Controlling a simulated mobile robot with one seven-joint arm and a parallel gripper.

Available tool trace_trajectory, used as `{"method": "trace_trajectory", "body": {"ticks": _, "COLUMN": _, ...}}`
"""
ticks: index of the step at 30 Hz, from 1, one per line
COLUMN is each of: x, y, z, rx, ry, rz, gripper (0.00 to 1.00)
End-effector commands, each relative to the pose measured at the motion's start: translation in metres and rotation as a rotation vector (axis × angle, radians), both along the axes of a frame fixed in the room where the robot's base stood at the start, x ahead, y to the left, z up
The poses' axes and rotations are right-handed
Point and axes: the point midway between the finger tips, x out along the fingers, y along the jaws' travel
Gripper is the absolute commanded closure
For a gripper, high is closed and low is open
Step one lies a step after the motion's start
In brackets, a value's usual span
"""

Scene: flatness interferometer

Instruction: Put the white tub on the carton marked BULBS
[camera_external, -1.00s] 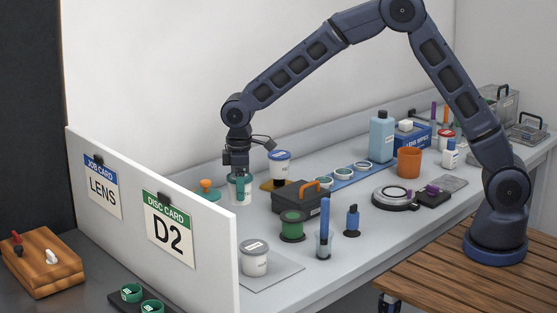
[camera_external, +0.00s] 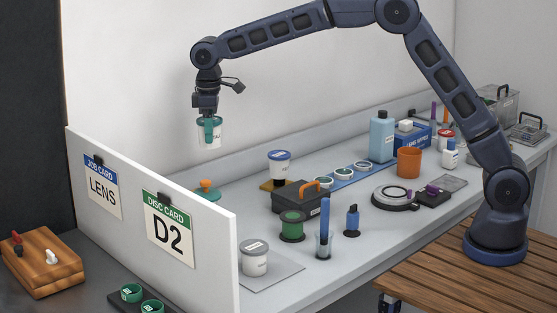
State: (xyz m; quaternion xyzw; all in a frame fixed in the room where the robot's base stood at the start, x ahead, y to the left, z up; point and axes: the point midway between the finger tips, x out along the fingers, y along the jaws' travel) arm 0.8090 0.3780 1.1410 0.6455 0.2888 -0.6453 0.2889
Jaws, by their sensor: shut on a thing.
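My gripper (camera_external: 208,128) is shut on a small whitish tub (camera_external: 214,141) with teal-green showing at its top and front. It holds the tub upright in the air above and behind the white partition. A white tub with a grey lid (camera_external: 254,262) stands on a grey mat just right of the partition. Another white tub with a blue lid (camera_external: 280,168) stands farther back. I see no carton marked BULBS; it may be hidden behind the partition or out of view.
The white partition (camera_external: 215,225) carries LENS and D2 cards. A dark caddy with an orange handle (camera_external: 295,199), a green spool (camera_external: 292,226) and a blue-handled tool in a glass (camera_external: 324,240) crowd the bench. An orange knob (camera_external: 206,185) stands below the gripper.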

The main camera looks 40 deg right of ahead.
Motion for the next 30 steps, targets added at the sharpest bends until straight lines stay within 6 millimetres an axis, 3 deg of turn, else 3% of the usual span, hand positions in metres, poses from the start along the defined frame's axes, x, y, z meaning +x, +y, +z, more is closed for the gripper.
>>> {"method": "trace_trajectory", "body": {"ticks": 1, "x": 0.015, "y": 0.004, "z": 0.005, "rx": 0.002, "ry": -0.002, "rz": -0.009, "gripper": 0.59}}
{"method": "trace_trajectory", "body": {"ticks": 6, "x": 0.05, "y": 0.009, "z": 0.022, "rx": 0.001, "ry": -0.002, "rz": -0.036, "gripper": 0.59}}
{"method": "trace_trajectory", "body": {"ticks": 15, "x": 0.074, "y": 0.012, "z": 0.03, "rx": -0.001, "ry": 0.0, "rz": -0.056, "gripper": 0.59}}
{"method": "trace_trajectory", "body": {"ticks": 20, "x": 0.074, "y": 0.011, "z": 0.005, "rx": -0.002, "ry": 0.002, "rz": -0.057, "gripper": 0.59}}
{"method": "trace_trajectory", "body": {"ticks": 30, "x": 0.074, "y": 0.011, "z": -0.069, "rx": -0.002, "ry": 0.002, "rz": -0.057, "gripper": 0.59}}
